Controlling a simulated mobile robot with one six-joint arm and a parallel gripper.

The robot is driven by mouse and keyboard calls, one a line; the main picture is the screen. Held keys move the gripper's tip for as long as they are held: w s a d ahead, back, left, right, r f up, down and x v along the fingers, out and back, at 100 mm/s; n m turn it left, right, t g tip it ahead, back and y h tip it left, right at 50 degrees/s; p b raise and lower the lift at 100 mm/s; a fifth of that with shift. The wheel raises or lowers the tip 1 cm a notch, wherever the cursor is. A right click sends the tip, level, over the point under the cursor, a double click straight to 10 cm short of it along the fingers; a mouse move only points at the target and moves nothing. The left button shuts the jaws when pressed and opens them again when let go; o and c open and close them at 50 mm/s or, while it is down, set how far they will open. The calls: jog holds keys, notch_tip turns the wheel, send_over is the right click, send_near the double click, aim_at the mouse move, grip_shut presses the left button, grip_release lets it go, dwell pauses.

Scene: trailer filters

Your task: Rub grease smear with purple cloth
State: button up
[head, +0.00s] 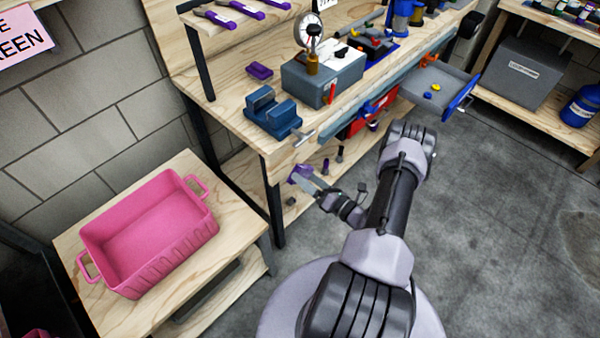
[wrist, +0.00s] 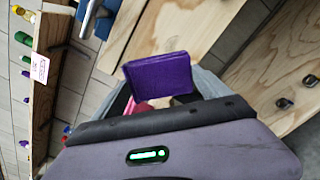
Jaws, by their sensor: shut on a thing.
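The purple cloth (wrist: 158,75) is a flat, folded block between the fingers of my gripper (wrist: 165,100) in the wrist view. In the head view the cloth (head: 298,174) shows at the tip of my gripper (head: 306,182), beside the front of the wooden workbench (head: 232,112) and below its top. My gripper is shut on the cloth. I cannot make out a grease smear for certain in either view.
A blue vise (head: 272,112) and a grey box (head: 318,84) stand on the bench. Another purple block (head: 259,71) lies behind them. An open drawer (head: 428,88) juts out at right. A pink bin (head: 150,236) sits on a low table at left.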

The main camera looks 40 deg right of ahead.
aim_at(304, 176)
jog(key=shift+s, duration=0.45)
jog(key=shift+s, duration=0.1)
jog(key=s, duration=0.2)
jog(key=shift+s+d, duration=0.1)
jog(key=shift+s, duration=0.25)
jog(key=shift+w+a+b, duration=0.15)
jog(key=shift+w+b, duration=0.15)
jog(key=shift+w, duration=1.45)
jog(key=shift+w+a+b, duration=0.1)
jog(key=shift+w+b, duration=0.2)
jog(key=shift+w, duration=1.45)
jog(key=shift+w+b, duration=0.3)
jog(key=shift+w, duration=0.65)
